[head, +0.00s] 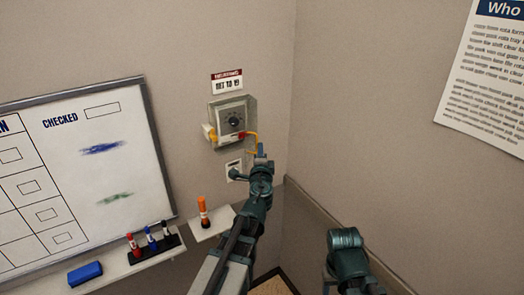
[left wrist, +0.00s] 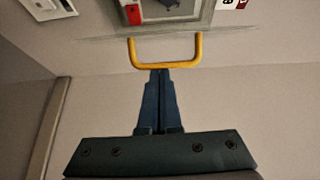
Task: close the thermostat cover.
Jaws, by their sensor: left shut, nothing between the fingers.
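The thermostat (head: 232,118) is a grey wall box with a dark round dial, below a small red-and-white label. In the left wrist view the yellow handle (left wrist: 165,66) is a U-shaped bar in front of the fingertips. My left gripper (head: 261,150) is shut and empty, its tips (left wrist: 159,72) at or just short of the handle's bar; contact is unclear. The thermostat shows only partly at the top there. My right gripper is out of view.
A small wall plate (head: 234,170) sits below the thermostat. A wall corner and notice (head: 488,80) are right.

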